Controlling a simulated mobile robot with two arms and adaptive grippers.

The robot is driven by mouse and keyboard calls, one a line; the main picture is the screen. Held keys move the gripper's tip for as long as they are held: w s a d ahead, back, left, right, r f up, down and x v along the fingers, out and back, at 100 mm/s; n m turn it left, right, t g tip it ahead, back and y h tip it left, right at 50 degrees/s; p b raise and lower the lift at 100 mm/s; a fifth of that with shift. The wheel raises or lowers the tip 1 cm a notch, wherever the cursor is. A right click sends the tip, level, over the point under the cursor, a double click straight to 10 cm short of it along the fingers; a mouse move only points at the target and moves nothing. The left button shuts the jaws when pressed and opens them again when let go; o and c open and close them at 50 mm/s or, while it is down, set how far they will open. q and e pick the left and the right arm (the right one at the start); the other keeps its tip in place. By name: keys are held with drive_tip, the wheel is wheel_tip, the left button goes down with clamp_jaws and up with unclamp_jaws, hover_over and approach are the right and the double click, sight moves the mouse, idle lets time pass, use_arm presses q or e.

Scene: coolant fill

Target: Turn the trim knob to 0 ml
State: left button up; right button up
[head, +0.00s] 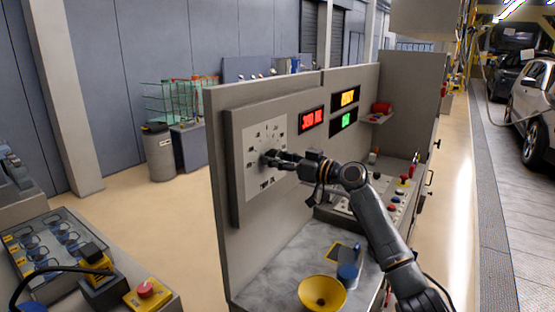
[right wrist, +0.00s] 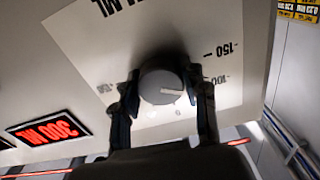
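A small 0 mark seems to show below the knob. My right gripper (head: 272,158) is at the dial. In the right wrist view, its fingers (right wrist: 163,90) lie along both sides of the knob and appear to grip it. The red display (head: 312,120) reads 300 ML. My left gripper is not in view.
A yellow display (head: 347,97) and a green display (head: 343,122) sit beside the red one. A red emergency button (head: 147,290) is at lower left.

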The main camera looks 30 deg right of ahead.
drive_tip(key=c, duration=0.4)
drive_tip(key=shift+m, duration=1)
drive_tip(key=m, duration=0.2)
drive_tip(key=shift+m+b, duration=0.3)
drive_tip(key=shift+b, duration=0.05)
drive_tip(key=m, duration=0.3)
drive_tip(key=shift+r+m+p, duration=0.15)
drive_tip(key=shift+m+p, duration=0.7)
drive_tip(key=shift+m, duration=1.25)
